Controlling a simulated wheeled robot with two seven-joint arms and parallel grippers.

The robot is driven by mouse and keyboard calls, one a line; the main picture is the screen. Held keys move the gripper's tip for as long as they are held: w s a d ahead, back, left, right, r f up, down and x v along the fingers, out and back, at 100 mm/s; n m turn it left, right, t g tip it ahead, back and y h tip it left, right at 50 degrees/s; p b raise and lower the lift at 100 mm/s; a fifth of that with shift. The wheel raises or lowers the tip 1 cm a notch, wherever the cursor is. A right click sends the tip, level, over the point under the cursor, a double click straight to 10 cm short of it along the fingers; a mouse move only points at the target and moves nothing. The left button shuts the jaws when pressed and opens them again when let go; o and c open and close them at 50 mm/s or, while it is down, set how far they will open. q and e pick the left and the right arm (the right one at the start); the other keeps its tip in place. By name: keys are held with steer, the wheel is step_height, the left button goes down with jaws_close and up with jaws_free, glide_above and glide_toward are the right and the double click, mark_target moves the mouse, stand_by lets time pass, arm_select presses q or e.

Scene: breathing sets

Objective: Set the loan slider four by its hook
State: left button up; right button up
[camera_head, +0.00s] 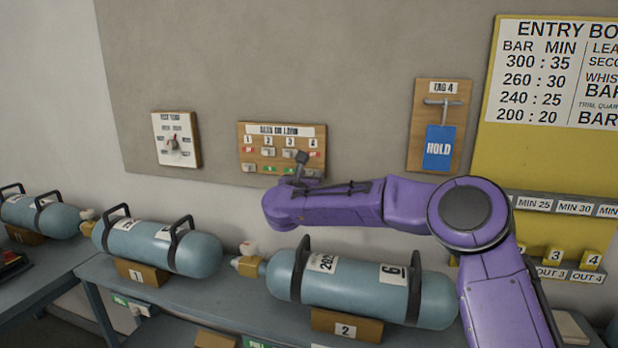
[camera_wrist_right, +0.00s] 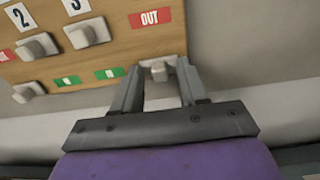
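The loan board (camera_head: 243,158) is a wooden wall panel with four numbered sliders, shown close in the right wrist view (camera_wrist_right: 115,42). The grey knobs of sliders two (camera_wrist_right: 37,46) and three (camera_wrist_right: 87,33) sit high, above green labels. Slider four's knob (camera_wrist_right: 158,70) sits low, with a red OUT label (camera_wrist_right: 150,17) exposed above. My right gripper (camera_wrist_right: 160,85) is open, its fingers at either side of that knob; contact is unclear. The tag 4 panel (camera_head: 415,145) has a metal hook (camera_head: 443,102) above a blue HOLD tag (camera_head: 439,148). My left gripper is out of view.
Blue cylinders (camera_head: 155,245) (camera_head: 350,288) with black handles lie on cradles along the bench below the boards. A dial panel (camera_head: 176,139) hangs left of the loan board. A yellow entry board (camera_head: 500,165) stands at right. Bare wall separates the panels.

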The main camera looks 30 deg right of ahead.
steer(key=b+v, duration=0.4)
steer(key=v, duration=0.6)
steer(key=shift+s+a, duration=0.2)
steer(key=shift+s, duration=0.05)
